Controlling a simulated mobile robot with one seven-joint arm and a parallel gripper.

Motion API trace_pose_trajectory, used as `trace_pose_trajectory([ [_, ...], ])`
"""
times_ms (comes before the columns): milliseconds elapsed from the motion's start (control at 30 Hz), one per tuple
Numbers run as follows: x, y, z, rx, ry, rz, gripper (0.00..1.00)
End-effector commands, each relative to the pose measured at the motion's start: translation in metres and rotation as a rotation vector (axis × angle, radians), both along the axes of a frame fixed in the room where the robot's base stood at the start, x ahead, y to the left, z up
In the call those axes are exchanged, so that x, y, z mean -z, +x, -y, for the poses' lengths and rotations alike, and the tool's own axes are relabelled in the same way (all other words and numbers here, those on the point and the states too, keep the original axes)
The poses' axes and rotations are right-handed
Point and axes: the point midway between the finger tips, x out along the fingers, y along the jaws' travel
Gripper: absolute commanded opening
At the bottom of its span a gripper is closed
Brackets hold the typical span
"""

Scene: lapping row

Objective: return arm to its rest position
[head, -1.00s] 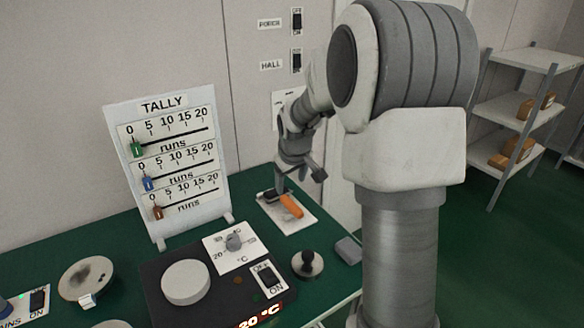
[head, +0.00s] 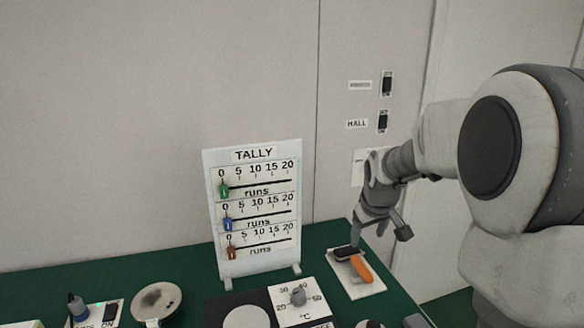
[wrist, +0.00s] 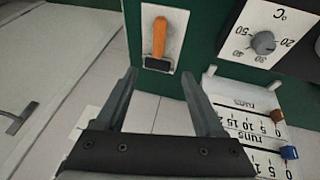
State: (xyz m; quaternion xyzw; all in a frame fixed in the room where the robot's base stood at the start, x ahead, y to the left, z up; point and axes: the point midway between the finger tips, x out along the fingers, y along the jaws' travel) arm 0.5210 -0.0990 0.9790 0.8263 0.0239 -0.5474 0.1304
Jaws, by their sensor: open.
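My gripper (head: 378,236) is at the right in the head view, above and close to a white plate (head: 371,287) bearing an orange-handled tool with a dark head (head: 361,269). In the wrist view my gripper (wrist: 160,82) is open, its two fingers apart with nothing between them. The orange-handled tool (wrist: 160,38) lies on its white plate beyond the fingertips. My arm reaches in from the right side of the head view.
A TALLY board (head: 254,215) with three sliders stands left of my gripper on the green table (head: 190,258). A dial panel (head: 298,297) and a round dish (head: 157,300) are in front. Wall switches (head: 383,121) and the wall are behind the arm.

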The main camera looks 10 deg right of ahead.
Motion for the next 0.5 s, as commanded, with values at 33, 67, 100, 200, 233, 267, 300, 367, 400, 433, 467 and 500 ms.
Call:
trace_pose_trajectory([
  [33, -0.017, -0.007, -0.005, 0.003, 0.0, 0.008, 0.7],
  [67, -0.025, -0.012, -0.008, 0.007, 0.001, 0.01, 0.7],
  [100, -0.037, -0.021, -0.013, 0.013, 0.002, 0.014, 0.7],
  [200, -0.067, -0.046, -0.026, 0.031, 0.011, 0.025, 0.7],
  [233, -0.075, -0.054, -0.029, 0.036, 0.015, 0.026, 0.7],
  [267, -0.084, -0.062, -0.033, 0.043, 0.019, 0.03, 0.7],
  [300, -0.093, -0.073, -0.038, 0.05, 0.024, 0.033, 0.7],
  [367, -0.108, -0.09, -0.044, 0.062, 0.033, 0.039, 0.7],
  [400, -0.116, -0.101, -0.049, 0.07, 0.039, 0.043, 0.7],
  [433, -0.123, -0.109, -0.052, 0.076, 0.044, 0.045, 0.7],
  [467, -0.129, -0.118, -0.055, 0.082, 0.049, 0.048, 0.7],
  [500, -0.137, -0.129, -0.059, 0.089, 0.057, 0.052, 0.7],
])
